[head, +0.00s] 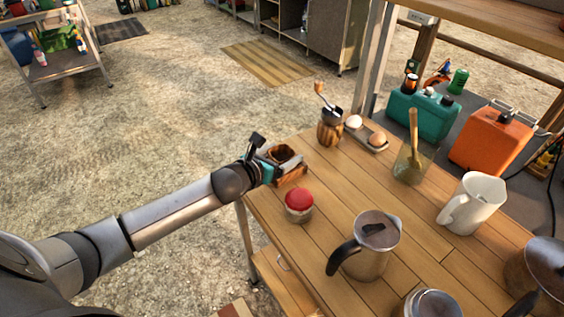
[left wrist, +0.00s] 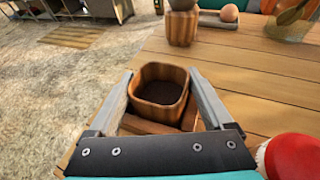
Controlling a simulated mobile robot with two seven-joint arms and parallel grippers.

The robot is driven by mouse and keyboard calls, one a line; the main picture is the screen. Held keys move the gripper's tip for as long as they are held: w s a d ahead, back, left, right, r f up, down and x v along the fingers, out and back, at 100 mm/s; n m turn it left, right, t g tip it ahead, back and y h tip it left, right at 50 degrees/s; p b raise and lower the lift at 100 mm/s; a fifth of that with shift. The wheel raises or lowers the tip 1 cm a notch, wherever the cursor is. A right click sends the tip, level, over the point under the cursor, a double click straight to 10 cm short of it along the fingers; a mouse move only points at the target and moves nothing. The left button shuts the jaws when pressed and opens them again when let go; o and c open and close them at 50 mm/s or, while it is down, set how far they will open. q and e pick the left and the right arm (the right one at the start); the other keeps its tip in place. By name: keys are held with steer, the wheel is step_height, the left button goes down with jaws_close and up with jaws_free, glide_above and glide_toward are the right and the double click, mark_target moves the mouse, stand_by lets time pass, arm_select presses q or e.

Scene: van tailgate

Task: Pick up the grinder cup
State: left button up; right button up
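The grinder cup (head: 287,152) is a squarish wooden cup with a dark inside, at the left far edge of the table. In the left wrist view the cup (left wrist: 160,85) stands upright between my two fingers, on a wooden base (left wrist: 158,126). My left gripper (head: 277,163) is at the cup, with one finger on either side of it. The fingers (left wrist: 161,84) are spread, with narrow gaps to the cup's walls; whether either touches is hard to tell. The hand grinder (head: 330,130) with its crank stands just beyond. My right gripper is not in view.
A red-topped jar (head: 299,206) stands close to my left gripper. Open ground lies left.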

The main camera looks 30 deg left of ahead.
arm_select(q)
steer(key=c, duration=0.9)
